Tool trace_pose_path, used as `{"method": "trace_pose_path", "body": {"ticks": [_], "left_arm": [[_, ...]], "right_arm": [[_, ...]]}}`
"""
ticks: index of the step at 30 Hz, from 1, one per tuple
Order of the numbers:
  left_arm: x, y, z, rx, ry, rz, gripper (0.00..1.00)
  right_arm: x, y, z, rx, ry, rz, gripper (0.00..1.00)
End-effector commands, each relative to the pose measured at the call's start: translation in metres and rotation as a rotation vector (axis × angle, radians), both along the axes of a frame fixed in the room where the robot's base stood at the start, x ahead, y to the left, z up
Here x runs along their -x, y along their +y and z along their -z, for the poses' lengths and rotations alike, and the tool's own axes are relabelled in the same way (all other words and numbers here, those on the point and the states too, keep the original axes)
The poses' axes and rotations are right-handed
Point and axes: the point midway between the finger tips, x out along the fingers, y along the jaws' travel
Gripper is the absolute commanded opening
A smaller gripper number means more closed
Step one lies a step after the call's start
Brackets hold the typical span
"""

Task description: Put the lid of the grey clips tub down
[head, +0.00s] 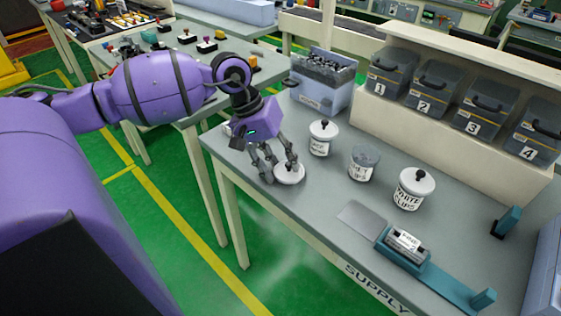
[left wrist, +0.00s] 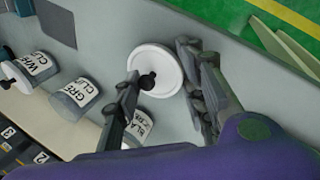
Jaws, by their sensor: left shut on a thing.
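The grey clips tub (head: 362,165) stands upright and uncovered on the supply table, between two lidded tubs. It also shows in the left wrist view (left wrist: 77,98). Its lid (head: 290,174) is a white disc with a black knob, at the table's front left, apart from the tub. In the left wrist view the lid (left wrist: 157,62) lies between my fingers. My left gripper (head: 280,172) is shut on the lid, pointing down. The lid is at or just above the table top; I cannot tell whether it touches. My right gripper is not in view.
A lidded tub (head: 320,140) stands behind the lid, and the lidded white clips tub (head: 411,190) stands right of the grey one. A grey plate (head: 361,219) and a teal fixture (head: 425,268) lie farther right. Numbered bins (head: 431,90) line the back. The table's front edge is close.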

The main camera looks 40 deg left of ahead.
Motion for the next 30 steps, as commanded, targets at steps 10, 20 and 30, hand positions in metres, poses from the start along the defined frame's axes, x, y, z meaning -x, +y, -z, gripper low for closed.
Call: {"method": "trace_pose_path", "body": {"ticks": [10,20,30], "left_arm": [[0.0,0.0,0.013,-0.001,0.002,-0.001,0.25],[0.002,0.0,0.014,0.0,0.006,0.0,0.57],[0.001,0.0,0.01,0.0,0.002,0.0,0.57]], "right_arm": [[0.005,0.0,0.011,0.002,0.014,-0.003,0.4],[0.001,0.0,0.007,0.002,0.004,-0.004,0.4],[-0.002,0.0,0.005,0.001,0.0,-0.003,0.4]]}}
